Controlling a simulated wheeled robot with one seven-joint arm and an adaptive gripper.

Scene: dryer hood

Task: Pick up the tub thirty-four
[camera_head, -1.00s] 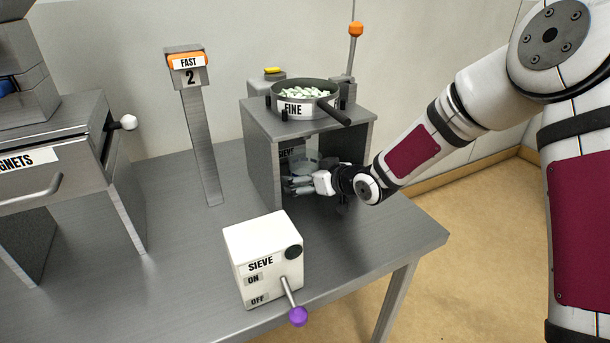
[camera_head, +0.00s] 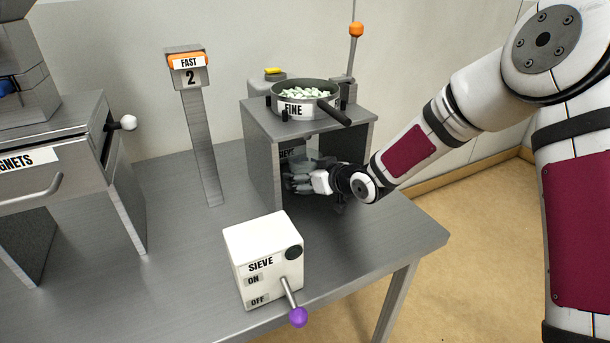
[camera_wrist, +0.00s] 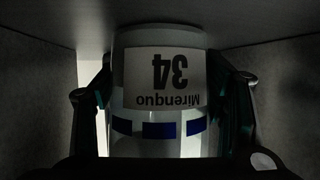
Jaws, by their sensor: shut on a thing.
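Tub thirty-four (camera_wrist: 160,124) fills the middle of the wrist view. It is a pale tub with a label reading "34" and "Mirenquo", upside down in that picture, and a row of blue patches. My gripper (camera_wrist: 168,110) has one finger on each side of the tub and is shut on it. In the head view my gripper (camera_head: 300,180) reaches into the opening under the sieve stand (camera_head: 262,160). The tub is mostly hidden there by the gripper and the shade.
A pan marked FINE (camera_head: 305,98) with pale pieces sits on top of the stand. A white SIEVE switch box (camera_head: 262,258) with a purple-knobbed lever stands in front. A FAST 2 post (camera_head: 200,130) and a MAGNETS drawer unit (camera_head: 60,165) are to the left.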

